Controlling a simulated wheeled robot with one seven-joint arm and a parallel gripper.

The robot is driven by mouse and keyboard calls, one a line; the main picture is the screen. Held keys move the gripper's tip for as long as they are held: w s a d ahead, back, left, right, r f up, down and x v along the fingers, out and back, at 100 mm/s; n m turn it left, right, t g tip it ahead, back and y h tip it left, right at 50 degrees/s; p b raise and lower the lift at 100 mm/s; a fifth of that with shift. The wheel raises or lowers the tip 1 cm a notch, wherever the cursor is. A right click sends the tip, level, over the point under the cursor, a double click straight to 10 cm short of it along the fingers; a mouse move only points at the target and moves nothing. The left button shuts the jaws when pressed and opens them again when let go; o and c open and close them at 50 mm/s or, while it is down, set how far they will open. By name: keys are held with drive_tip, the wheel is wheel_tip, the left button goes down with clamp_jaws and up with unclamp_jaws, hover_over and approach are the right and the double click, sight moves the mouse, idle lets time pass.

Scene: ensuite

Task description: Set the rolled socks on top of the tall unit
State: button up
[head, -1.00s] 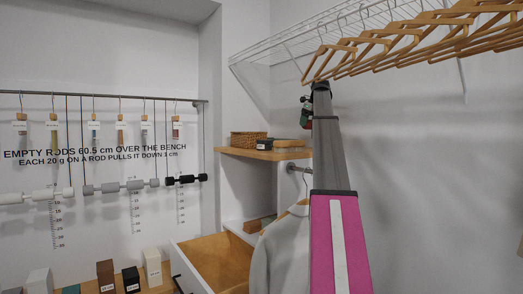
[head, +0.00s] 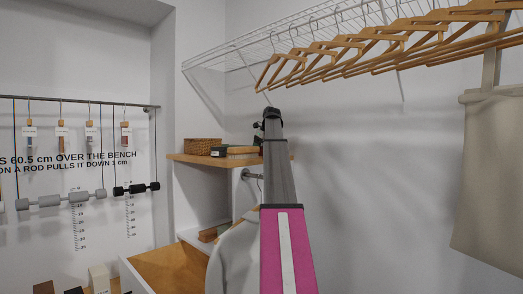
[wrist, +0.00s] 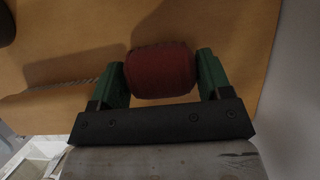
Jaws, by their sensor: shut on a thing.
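The rolled socks (wrist: 160,72) are a dark red roll in the wrist view. My gripper (wrist: 161,78) is shut on them, one green finger at each end. A tan wooden surface (wrist: 225,30) lies beneath them in that view; whether they touch it I cannot tell. In the head view my gripper (head: 257,126) is a small dark shape, mostly hidden behind my arm, near the right part of a wooden top (head: 185,158). This top appears to be the tall unit's. The socks cannot be made out there.
Wooden hangers (head: 350,48) hang from a wire shelf (head: 250,50) above. An open drawer (head: 170,268) and a grey garment (head: 232,255) are below.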

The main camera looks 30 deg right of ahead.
drive_tip(key=shift+f, duration=0.15)
drive_tip(key=o, duration=0.9)
drive_tip(key=shift+v, duration=3.9)
